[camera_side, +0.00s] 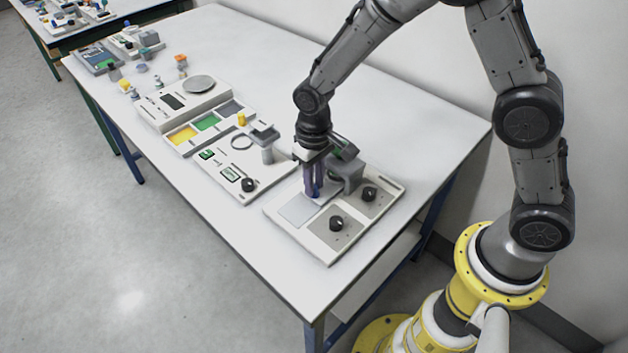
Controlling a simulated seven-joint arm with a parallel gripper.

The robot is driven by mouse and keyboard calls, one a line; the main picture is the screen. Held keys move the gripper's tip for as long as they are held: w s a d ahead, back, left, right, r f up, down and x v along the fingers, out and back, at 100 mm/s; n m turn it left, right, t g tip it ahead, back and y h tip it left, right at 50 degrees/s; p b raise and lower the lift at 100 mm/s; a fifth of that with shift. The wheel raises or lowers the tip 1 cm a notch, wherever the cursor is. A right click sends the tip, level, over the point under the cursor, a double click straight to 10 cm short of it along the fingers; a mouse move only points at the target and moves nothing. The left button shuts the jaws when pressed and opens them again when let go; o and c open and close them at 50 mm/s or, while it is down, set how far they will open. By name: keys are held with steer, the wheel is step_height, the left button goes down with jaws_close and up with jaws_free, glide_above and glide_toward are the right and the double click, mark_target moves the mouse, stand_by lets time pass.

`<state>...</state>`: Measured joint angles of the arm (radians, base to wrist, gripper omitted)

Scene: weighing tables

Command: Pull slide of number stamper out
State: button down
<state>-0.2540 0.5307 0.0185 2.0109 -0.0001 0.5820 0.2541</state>
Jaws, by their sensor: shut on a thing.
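The number stamper appears to be the light panel (325,249) at the near right of the table, with a grey block-shaped head (347,172) at its back and two black knobs on its face. Its slide seems to be the pale grey flat plate (297,210) at the panel's left. My gripper (313,193) points straight down over the panel, just left of the grey head and at the plate's back edge. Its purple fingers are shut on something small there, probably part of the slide. The fingers hide the held part.
Left of the panel stands another device (228,178) with a grey post, a ring and a black knob. Beyond it are a tray of yellow, green and grey pads (207,122) and a scale (183,104) with a round plate. The table's right back area is clear.

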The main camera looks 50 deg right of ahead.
stand_by(0.8)
steer(key=a, duration=1)
steer(key=shift+a+r, duration=0.1)
steer(key=shift+a, duration=0.2)
steer(key=c, duration=0.7)
jaws_free()
steer(key=shift+c, duration=0.2)
step_height(320, 180, up, 14)
